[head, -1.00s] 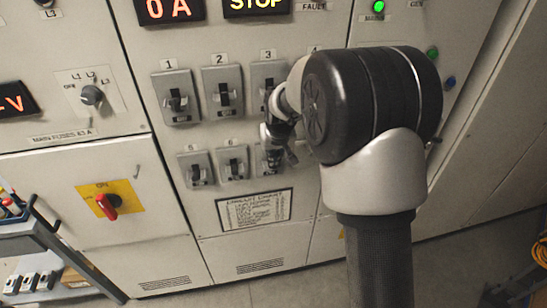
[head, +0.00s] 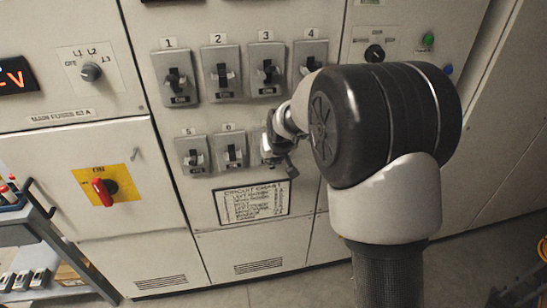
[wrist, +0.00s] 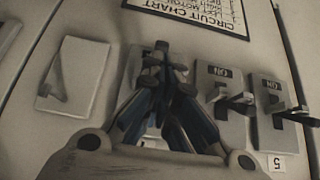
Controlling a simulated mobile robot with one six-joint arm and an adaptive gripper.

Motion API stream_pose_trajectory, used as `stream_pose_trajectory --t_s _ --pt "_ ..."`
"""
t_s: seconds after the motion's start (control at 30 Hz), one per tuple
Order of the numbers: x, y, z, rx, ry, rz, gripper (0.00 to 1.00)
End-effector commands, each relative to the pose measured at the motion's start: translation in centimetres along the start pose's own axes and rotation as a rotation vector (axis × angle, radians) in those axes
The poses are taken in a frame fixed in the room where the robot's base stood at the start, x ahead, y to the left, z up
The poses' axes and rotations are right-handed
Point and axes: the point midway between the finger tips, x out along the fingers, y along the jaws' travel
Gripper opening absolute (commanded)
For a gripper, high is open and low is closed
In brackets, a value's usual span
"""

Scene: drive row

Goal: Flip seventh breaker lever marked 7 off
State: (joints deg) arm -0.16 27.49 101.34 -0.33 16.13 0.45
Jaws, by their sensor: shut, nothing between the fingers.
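The seventh breaker (head: 256,146) is the third from the left in the lower row, mostly hidden behind my gripper (head: 280,165) in the head view. In the wrist view, which shows the panel upside down, its grey plate (wrist: 134,72) is behind my gripper (wrist: 168,62). My gripper is shut and empty, with its fingertips over the lower part of this breaker's face. Its lever and label are hidden or too dark to tell, and I cannot tell whether the fingers touch it.
Breakers 5 (head: 193,155) and 6 (head: 229,152) stand to the left, with their levers sticking out. Breakers 1 to 4 fill the upper row. A circuit chart (head: 252,204) is below. A red rotary switch (head: 103,191) is further left.

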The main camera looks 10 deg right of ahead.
Motion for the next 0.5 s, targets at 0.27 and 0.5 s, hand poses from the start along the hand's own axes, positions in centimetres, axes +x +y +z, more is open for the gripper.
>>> stream_pose_trajectory --t_s 0.27,0.5 --pt "-0.3 0.0 -0.3 0.0 0.002 0.0 0.0" --pt "-1.2 0.0 -0.9 0.0 0.001 0.0 0.0"
